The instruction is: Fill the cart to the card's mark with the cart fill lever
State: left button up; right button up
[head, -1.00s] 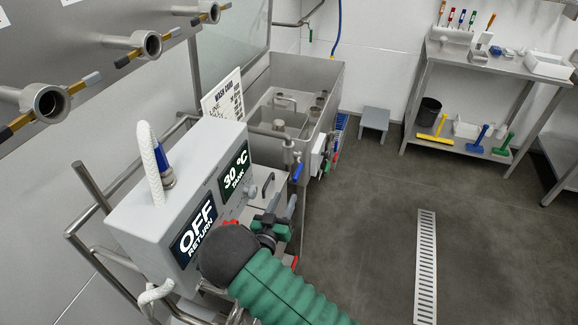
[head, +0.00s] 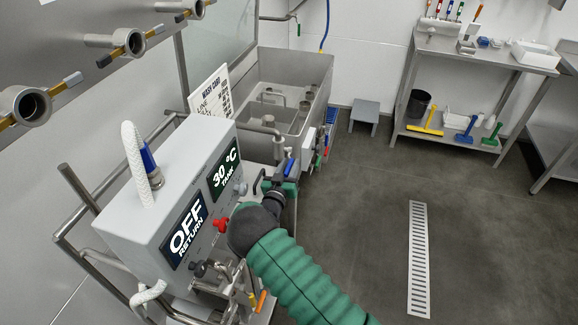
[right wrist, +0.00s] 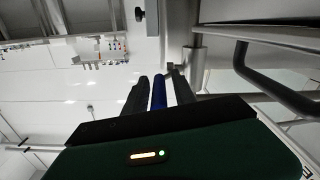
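My right gripper (head: 280,178) reaches to a blue lever (head: 290,168) beside the grey control box (head: 165,195). In the right wrist view the blue lever (right wrist: 158,92) stands between my two dark fingers, with thin light gaps on both sides. Whether this is the cart fill lever cannot be read. The box displays read "OFF RETURN" and "30 °C TANK". A wash card (head: 210,92) stands behind the box; its small text is unreadable. The steel wash tank (head: 295,65) lies behind; no water level or mark is clear. My left gripper is out of view.
A red knob (head: 221,225), a black knob (head: 198,268) and an orange handle (head: 261,300) sit low on the box side. Steel rails (head: 75,190) run at left. A grey stool (head: 366,112) and a floor drain (head: 418,260) are right; the floor between is open.

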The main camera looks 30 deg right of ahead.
grip_shut()
dwell(1.2)
